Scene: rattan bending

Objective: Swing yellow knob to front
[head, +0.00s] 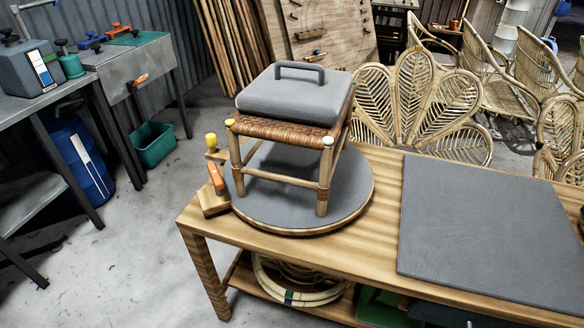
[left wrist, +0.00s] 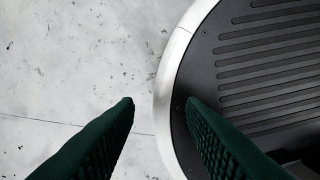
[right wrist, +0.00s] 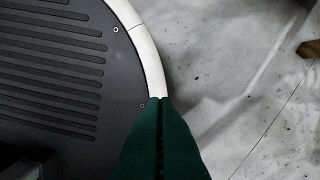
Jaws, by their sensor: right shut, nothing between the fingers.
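A stool (head: 290,130) with a woven seat stands upright on a round grey turntable (head: 265,215) at the table's left end. A yellow knob (head: 229,123) caps its left corner post, and a white knob (head: 327,140) caps its front right post. Another small yellow knob (head: 211,141) tops a wooden fixture beside the turntable, which has an orange handle (head: 216,177). Neither gripper shows in the head view. My left gripper (left wrist: 160,102) is open and empty in the left wrist view. My right gripper (right wrist: 161,101) is shut and empty in the right wrist view.
A grey cushion-like block with a handle (head: 297,92) rests on the stool seat. A grey mat (head: 490,230) covers the table's right side, with bare wood between mat and turntable. Rattan chairs (head: 420,110) stand behind. Both wrist views show floor and my base.

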